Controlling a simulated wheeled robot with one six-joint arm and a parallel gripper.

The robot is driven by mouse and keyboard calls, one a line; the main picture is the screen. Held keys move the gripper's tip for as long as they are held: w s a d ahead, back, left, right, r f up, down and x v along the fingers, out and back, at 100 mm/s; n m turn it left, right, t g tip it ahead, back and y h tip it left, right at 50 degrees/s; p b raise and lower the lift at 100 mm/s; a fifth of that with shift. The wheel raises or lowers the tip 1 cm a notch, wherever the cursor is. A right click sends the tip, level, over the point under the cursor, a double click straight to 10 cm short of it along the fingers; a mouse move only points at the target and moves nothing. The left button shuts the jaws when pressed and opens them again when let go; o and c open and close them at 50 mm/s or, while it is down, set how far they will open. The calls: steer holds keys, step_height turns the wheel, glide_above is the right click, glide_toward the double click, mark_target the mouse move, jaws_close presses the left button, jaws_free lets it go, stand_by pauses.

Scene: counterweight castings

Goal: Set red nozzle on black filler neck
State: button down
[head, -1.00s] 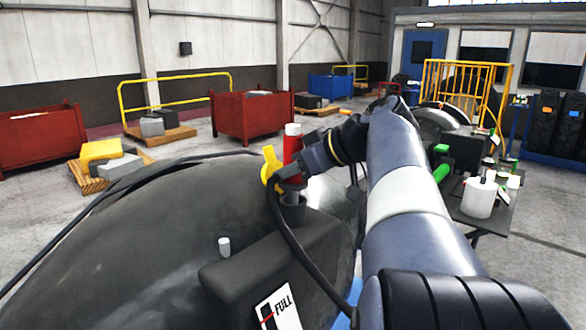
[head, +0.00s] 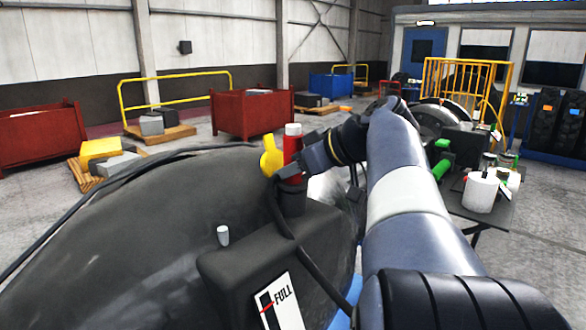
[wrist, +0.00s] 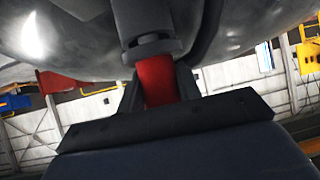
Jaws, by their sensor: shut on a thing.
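The red nozzle (head: 292,148), with a white top, stands upright over the black filler neck (head: 292,201) on the dark tank in the head view. Its lower end meets the neck's mouth, and its grey spout is not visible there. My gripper (head: 298,168) is shut on the nozzle from the right side. In the wrist view the red nozzle (wrist: 157,82) is between the fingers, with a dark round collar (wrist: 150,46) at its far end. Whether the nozzle is fully seated cannot be told.
A yellow cap-like piece (head: 271,157) stands just left of the nozzle, and a black cable runs down past the neck. A side table (head: 492,215) with a white canister stands at right.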

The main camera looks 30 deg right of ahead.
steer(key=shift+f+b, duration=0.3)
steer(key=shift+f, duration=0.05)
steer(key=c, duration=0.9)
jaws_free()
steer(key=shift+s+d, duration=0.1)
steer(key=v, duration=1)
steer(key=shift+s+d+r, duration=0.1)
steer(key=shift+s+r, duration=0.1)
steer(key=shift+s, duration=0.05)
